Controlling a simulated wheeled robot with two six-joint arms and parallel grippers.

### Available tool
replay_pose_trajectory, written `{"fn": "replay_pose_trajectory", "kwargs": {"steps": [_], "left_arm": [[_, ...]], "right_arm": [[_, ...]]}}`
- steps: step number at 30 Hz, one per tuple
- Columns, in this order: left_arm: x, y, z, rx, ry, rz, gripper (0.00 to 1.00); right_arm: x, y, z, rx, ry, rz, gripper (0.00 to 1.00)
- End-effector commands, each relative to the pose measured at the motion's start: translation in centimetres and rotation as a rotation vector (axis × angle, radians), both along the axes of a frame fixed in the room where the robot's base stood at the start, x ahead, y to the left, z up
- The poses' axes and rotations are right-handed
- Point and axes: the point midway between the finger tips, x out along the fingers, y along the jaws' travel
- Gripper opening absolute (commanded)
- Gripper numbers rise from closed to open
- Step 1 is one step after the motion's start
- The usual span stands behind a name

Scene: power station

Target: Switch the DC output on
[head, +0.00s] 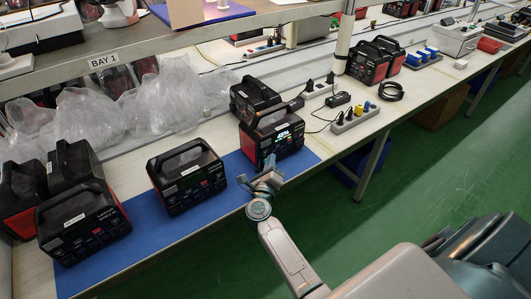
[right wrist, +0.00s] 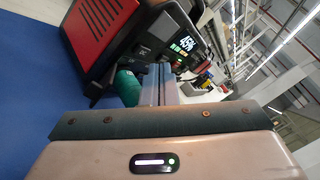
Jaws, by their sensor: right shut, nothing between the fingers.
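The power station with a lit display (head: 283,134) stands on the blue mat (head: 236,165). It is black and red with a top handle. In the right wrist view the power station (right wrist: 118,30) fills the upper left, tilted in the picture. Its screen reads about 45%, with small green and orange lights below. My right gripper (head: 270,163) is shut and empty, in front of the station's lower front panel. In the right wrist view its fingers (right wrist: 160,72) point at the panel; I cannot tell if they touch. My left gripper is not in view.
Another power station (head: 187,175) stands on the mat to the left, and one (head: 254,98) is behind the lit one. Several more crowd the left end. Power strips (head: 355,119) and a coiled black cable (head: 391,91) lie to the right. Plastic wrap (head: 100,120) lies behind.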

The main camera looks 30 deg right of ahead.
Motion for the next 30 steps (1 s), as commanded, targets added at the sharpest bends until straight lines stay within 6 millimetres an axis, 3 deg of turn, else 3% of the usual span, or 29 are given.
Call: {"fn": "replay_pose_trajectory", "kwargs": {"steps": [30], "left_arm": [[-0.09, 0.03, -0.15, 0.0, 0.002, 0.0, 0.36]], "right_arm": [[0.93, 0.09, 0.02, 0.0, 0.0, 0.0, 0.0]]}}
